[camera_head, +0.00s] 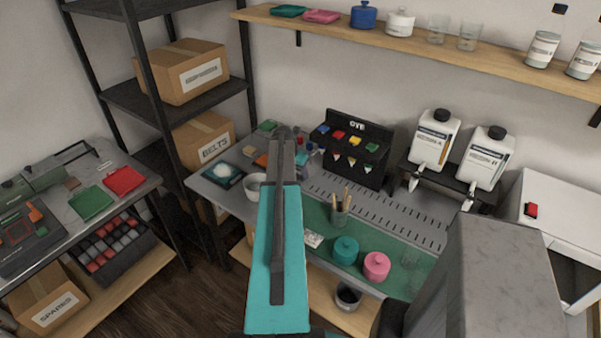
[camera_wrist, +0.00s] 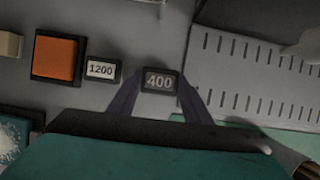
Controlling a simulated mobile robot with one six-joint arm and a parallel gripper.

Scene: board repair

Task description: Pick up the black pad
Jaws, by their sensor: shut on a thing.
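The black pad (camera_wrist: 160,72), a small dark block marked 400, is in the middle of the wrist view. My gripper (camera_wrist: 159,88) has one finger at each side of it and is shut on it. I cannot tell whether the pad touches the grey bench top or is held just above it. In the head view my teal arm reaches over the bench, and the arm hides the pad and the fingertips.
Left of the pad are a small block marked 1200 (camera_wrist: 103,69) and an orange pad (camera_wrist: 59,58) in a dark frame. A slotted grey plate (camera_wrist: 250,75) lies to the right. In the head view a black rack (camera_head: 349,150) stands behind.

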